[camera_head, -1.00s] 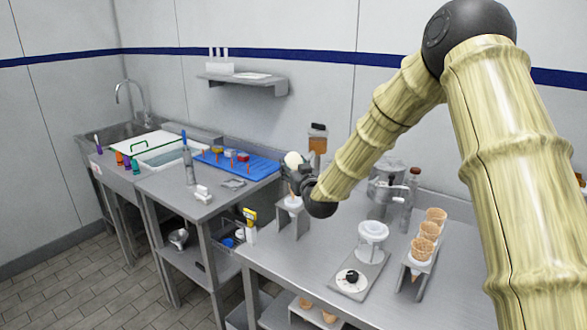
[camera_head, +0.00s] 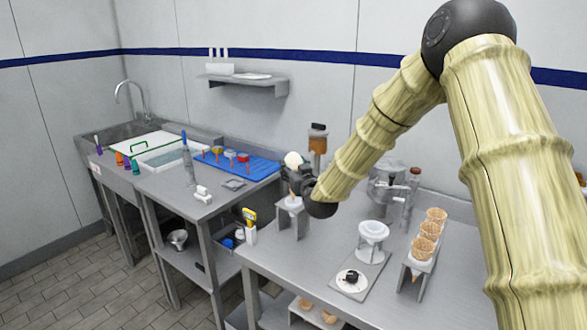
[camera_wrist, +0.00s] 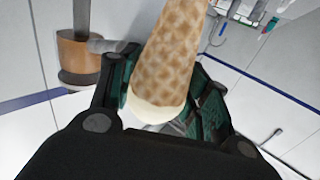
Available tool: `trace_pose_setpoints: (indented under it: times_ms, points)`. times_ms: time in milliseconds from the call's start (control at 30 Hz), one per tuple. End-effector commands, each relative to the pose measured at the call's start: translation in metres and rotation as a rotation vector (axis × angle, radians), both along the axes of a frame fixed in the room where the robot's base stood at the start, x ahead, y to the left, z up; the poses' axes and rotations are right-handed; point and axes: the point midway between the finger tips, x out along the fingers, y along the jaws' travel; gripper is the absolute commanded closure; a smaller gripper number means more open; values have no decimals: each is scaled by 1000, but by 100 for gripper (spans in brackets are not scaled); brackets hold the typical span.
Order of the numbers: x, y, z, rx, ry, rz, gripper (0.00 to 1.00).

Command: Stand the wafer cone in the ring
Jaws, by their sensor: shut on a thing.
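The wafer cone (camera_wrist: 172,58) is between the fingers of my gripper (camera_wrist: 160,108) in the wrist view, with a pale cream end towards the palm. In the head view my gripper (camera_head: 296,178) is shut on it, and a white ball-like top (camera_head: 293,159) shows above the fingers. The fingers hide most of the cone there. A small grey stand with a white ring (camera_head: 291,203) is directly below my gripper. The cone's lower end is close to the ring, but I cannot tell whether it is inside it.
A rack of several wafer cones (camera_head: 425,246) stands at the right. A white cup-like holder (camera_head: 372,238) and a scale-like plate (camera_head: 351,281) are nearer the middle. A dispenser with brown contents (camera_head: 317,142) stands behind my gripper. A blue tray (camera_head: 256,168) lies on the left counter.

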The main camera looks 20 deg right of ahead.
Motion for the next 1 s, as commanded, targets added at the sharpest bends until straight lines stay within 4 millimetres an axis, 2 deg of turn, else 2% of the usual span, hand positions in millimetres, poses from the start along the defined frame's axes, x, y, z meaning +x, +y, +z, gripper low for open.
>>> trace_pose_setpoints:
  times_ms: [1000]
  points:
    - [0, 0, -20, 0, 0, 0, 62]
